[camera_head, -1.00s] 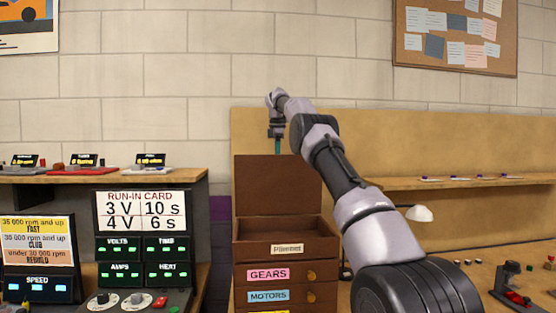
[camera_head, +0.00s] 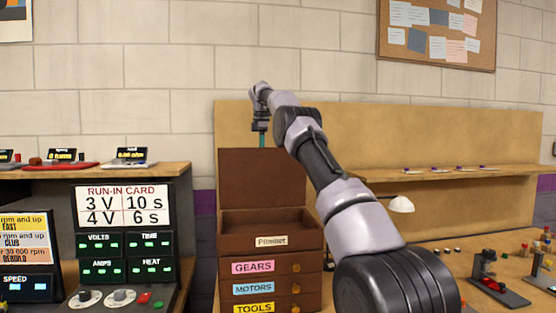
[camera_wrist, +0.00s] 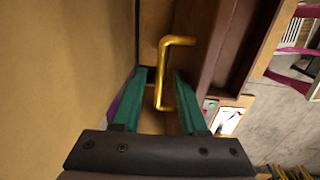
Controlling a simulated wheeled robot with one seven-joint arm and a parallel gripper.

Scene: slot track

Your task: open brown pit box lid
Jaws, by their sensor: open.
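The brown pit box (camera_head: 312,237) stands on the bench, its lid (camera_head: 262,180) raised upright at the back and its top compartment open to view. My gripper (camera_head: 262,141) is at the top edge of the lid, pointing down. In the wrist view, my gripper (camera_wrist: 161,76) has its teal fingers apart, with the lid's gold handle (camera_wrist: 161,75) between them. I cannot tell whether either finger touches the handle. In the head view the handle is hidden.
Labelled drawers (camera_head: 254,267) with knobs are below the compartment. A run-in meter station (camera_head: 125,205) stands to the left. A tan backboard (camera_head: 400,130) with a shelf (camera_head: 470,173) is close behind. A lamp (camera_head: 401,204) and small tools (camera_head: 490,275) are to the right.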

